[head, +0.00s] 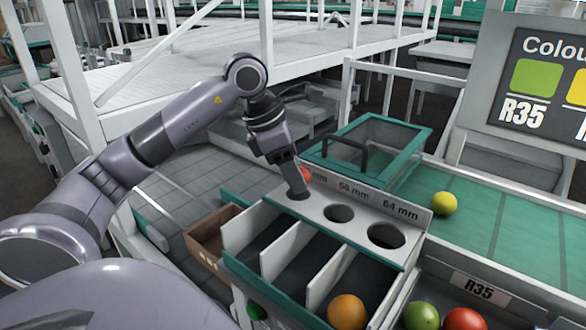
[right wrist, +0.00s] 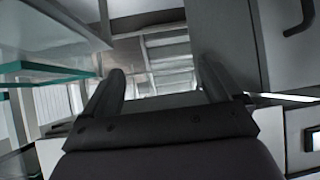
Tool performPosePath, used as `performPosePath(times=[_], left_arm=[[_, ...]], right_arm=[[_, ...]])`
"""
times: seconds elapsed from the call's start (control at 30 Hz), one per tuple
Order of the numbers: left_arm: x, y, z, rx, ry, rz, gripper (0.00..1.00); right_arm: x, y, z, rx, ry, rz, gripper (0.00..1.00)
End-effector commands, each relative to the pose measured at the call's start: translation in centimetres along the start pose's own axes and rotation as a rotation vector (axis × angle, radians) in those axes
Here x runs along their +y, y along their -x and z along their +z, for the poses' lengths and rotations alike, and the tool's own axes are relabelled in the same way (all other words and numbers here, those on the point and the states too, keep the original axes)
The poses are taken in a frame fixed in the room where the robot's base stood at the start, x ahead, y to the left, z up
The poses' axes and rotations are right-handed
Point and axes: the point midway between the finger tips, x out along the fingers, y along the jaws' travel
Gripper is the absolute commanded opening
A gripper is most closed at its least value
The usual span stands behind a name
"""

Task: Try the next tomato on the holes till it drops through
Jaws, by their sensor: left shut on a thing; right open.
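The white gauge plate (head: 362,222) has three holes, larger towards the right. The right hole (head: 387,236) is marked 64 mm; the middle hole (head: 339,213) is empty. My left gripper (head: 301,181) is at the left hole (head: 297,194), shut on a red tomato (head: 306,174). Its finger hides most of the tomato, so I cannot tell whether it touches the plate. An orange tomato (head: 346,312) lies at the front of the right chute. My right gripper (right wrist: 163,85) is open and empty in the right wrist view.
A yellow-green tomato (head: 444,203) lies on the green belt (head: 510,222). A green tomato (head: 421,316) and a red-orange tomato (head: 464,321) lie below the R35 label. A green-framed clear lid (head: 385,143) with a dark handle stands behind the plate. A brown box (head: 207,238) stands left of the chutes.

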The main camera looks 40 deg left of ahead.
Motion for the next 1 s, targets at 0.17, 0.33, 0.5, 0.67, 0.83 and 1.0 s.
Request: performPosePath(times=[0.17,0.33,0.5,0.67,0.83,1.0], left_arm=[[0.01,-1.14,-0.49,0.0,0.0,0.001,0.3],[0.01,-1.19,-0.5,-0.001,0.0,0.001,0.3],[0.01,-1.16,-0.49,0.0,0.0,0.001,0.3],[0.01,-1.16,-0.51,0.0,0.0,0.001,0.3],[0.0,-1.17,-0.5,-0.001,0.0,0.001,0.68],[0.0,-1.17,-0.49,-0.001,0.0,0.0,0.75]], right_arm=[[-0.27,-0.42,0.07,0.004,-0.006,-0.007,0.92],[-0.42,-0.38,-0.17,0.007,-0.007,-0.01,0.92],[-0.4,-0.37,-0.21,0.007,-0.005,-0.011,0.92],[-0.37,-0.34,-0.3,0.007,-0.004,-0.011,0.92],[-0.35,-0.38,-0.26,0.007,-0.003,-0.01,0.92],[-0.32,-0.39,-0.24,0.007,-0.003,-0.01,0.92]])
